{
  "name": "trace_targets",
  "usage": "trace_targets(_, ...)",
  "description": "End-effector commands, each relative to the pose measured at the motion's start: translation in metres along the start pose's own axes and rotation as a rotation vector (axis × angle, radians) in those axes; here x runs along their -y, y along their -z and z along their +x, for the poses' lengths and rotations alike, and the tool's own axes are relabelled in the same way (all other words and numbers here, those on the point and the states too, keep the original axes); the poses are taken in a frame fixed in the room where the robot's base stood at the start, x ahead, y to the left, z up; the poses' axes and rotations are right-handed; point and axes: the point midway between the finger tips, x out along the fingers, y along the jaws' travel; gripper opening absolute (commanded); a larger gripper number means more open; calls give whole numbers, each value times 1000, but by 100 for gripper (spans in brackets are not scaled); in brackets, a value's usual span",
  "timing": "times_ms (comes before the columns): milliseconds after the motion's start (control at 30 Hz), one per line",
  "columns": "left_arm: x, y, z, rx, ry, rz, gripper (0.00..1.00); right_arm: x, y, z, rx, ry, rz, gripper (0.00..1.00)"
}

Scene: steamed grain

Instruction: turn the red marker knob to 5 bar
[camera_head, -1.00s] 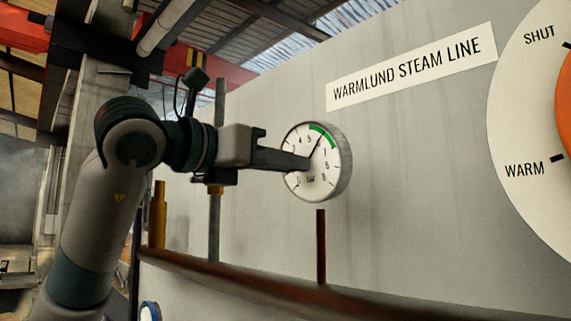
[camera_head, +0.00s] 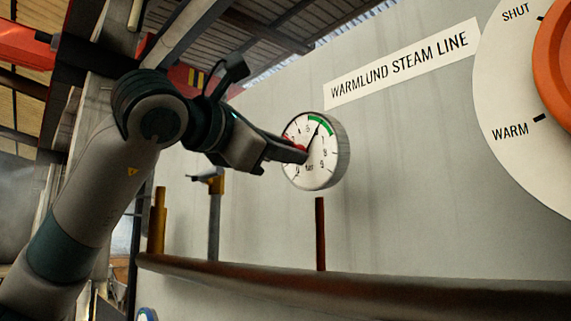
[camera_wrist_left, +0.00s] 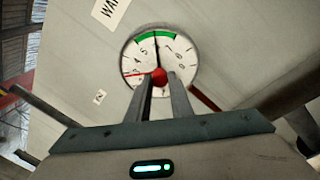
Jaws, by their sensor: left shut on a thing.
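The round gauge (camera_head: 322,172) is fixed on the grey wall panel, with a white face, numbers and a green arc. It also shows in the left wrist view (camera_wrist_left: 182,42). Its black needle (camera_wrist_left: 157,50) points into the green arc. The red marker knob (camera_wrist_left: 159,77) is at the dial centre, and its thin red pointer (camera_wrist_left: 137,74) reaches to the left side of the face. The exact number it points at is too small to read. My left gripper (camera_wrist_left: 160,81) is shut on the knob; its fingers (camera_head: 298,153) cover the dial centre in the head view. My right gripper is not in view.
A large white dial with an orange hub (camera_head: 556,60) is at the right, marked SHUT and WARM. A "WARMLUND STEAM LINE" sign (camera_head: 402,65) is above the gauge. A brown pipe (camera_head: 350,284) runs below, with a red upright pipe (camera_head: 320,233) under the gauge.

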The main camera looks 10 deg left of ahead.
Motion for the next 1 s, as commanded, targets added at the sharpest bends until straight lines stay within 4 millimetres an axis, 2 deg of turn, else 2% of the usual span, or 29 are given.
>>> trace_targets(100, 2, 2, -1, 3, -27, 110, 0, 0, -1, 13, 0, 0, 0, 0)
trace_targets(767, 4, 3, 0, 0, -155, 721, 0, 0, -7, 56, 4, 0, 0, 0)
trace_targets(867, 4, 3, 0, 1, -174, 805, 0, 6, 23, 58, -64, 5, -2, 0)
trace_targets(1000, 4, 2, 0, 1, -194, 908, 0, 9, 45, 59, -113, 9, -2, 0)
